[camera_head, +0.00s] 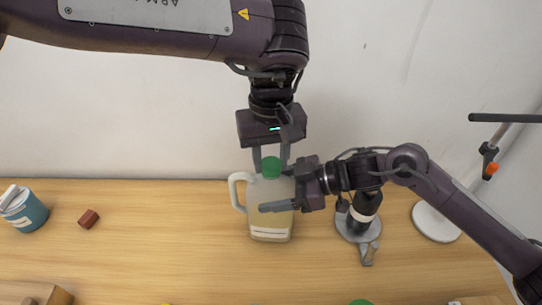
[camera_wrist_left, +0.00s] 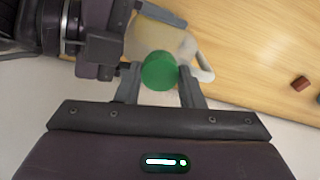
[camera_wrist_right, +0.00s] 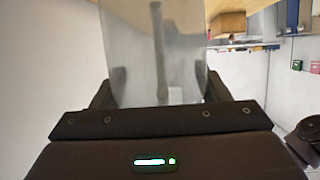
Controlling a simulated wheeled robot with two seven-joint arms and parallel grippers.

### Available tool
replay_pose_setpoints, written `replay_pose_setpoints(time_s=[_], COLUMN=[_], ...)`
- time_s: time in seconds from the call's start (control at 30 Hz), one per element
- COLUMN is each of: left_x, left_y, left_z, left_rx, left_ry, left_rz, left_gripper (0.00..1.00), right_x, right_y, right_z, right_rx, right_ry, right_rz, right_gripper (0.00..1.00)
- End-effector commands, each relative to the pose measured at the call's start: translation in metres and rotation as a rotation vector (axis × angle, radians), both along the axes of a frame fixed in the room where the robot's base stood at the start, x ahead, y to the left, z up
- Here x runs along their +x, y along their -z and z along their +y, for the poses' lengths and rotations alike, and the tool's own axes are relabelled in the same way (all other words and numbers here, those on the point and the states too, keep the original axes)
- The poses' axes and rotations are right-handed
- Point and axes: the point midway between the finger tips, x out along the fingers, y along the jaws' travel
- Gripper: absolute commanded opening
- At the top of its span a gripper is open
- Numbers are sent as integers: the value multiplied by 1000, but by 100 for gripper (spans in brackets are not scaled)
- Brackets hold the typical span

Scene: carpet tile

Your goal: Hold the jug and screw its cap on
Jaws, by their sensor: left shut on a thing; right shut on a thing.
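The jug (camera_head: 270,222) is pale and translucent with a handle on its left side, and it stands upright on the table. The green cap (camera_head: 271,167) is at the jug's mouth; I cannot tell how far it is threaded. My left gripper (camera_head: 271,158) comes from above and is shut on the cap, which also shows between its fingers in the left wrist view (camera_wrist_left: 159,71). My right gripper (camera_head: 279,190) comes from the right and is shut on the jug's body, which fills the space between its fingers in the right wrist view (camera_wrist_right: 155,60).
A dark bottle-like object (camera_head: 364,208) stands on a grey base right of the jug. A stand with a round white base (camera_head: 436,222) is at the right.

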Motion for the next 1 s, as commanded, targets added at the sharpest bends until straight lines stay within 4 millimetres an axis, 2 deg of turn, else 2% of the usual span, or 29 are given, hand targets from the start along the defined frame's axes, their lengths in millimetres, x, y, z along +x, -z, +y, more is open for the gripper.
replay_pose_setpoints(time_s=[0.1,0.13,0.3,0.57,0.83,1.0], left_x=[0,0,0,0,1,0], left_y=[-1,-1,-1,-2,-35,-45], left_z=[0,0,0,0,0,0], left_rx=[-2,-2,-2,-1,0,-1], left_ry=[-2,-2,-4,-5,-5,-4], left_rz=[-1,0,0,-1,-4,-1], left_gripper=[14,37,56,56,56,56], right_x=[0,0,0,0,0,0], right_y=[0,0,0,0,0,0], right_z=[0,0,0,0,0,0], right_rx=[0,0,0,0,-1,-1], right_ry=[0,0,0,-1,-1,-1], right_rz=[1,1,1,1,1,1], right_gripper=[5,5,5,5,5,5])
